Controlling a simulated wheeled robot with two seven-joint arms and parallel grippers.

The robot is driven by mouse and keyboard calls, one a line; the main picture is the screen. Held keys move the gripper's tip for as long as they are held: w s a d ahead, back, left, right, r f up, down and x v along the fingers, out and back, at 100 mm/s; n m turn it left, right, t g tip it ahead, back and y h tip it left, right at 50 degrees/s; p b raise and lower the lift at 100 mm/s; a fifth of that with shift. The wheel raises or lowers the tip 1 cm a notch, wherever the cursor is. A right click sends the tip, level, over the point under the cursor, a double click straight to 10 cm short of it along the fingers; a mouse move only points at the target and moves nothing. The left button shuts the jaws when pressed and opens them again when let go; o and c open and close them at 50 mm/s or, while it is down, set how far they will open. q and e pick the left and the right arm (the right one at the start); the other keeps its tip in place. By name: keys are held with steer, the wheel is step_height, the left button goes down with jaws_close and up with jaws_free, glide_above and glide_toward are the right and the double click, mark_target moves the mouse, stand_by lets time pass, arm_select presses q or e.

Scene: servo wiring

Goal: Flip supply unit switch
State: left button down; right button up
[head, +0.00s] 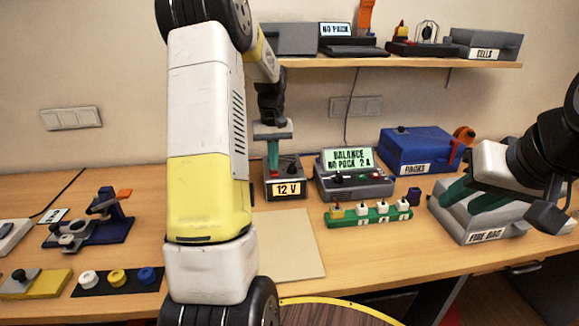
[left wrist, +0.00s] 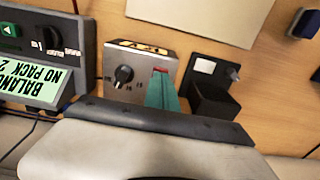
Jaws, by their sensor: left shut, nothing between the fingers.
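The supply unit (head: 286,188) is a small grey box labelled "12 V" on the desk. In the left wrist view, the supply unit (left wrist: 137,92) shows a dark round knob (left wrist: 124,74) and a red switch (left wrist: 160,71). My left gripper (head: 273,166) points down over the top of the unit, shut and empty. In the left wrist view its teal fingertips (left wrist: 161,82) are right at the red switch and partly cover it; I cannot tell whether they touch. My right gripper (head: 473,195) is open over the grey "FIRE BAG" box.
The balance charger (head: 381,183), reading "NO PACK", stands just right of the unit. A green strip (head: 372,219) lies in front of it. A blue "PACKS" box (head: 413,147) is behind at right. A bare beige mat (head: 288,248) lies in front of the unit.

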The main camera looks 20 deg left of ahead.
mark_target(274, 173)
arm_select(q)
steer(key=shift+f, duration=0.95)
stand_by(0.9)
steer(key=shift+r, duration=3.5)
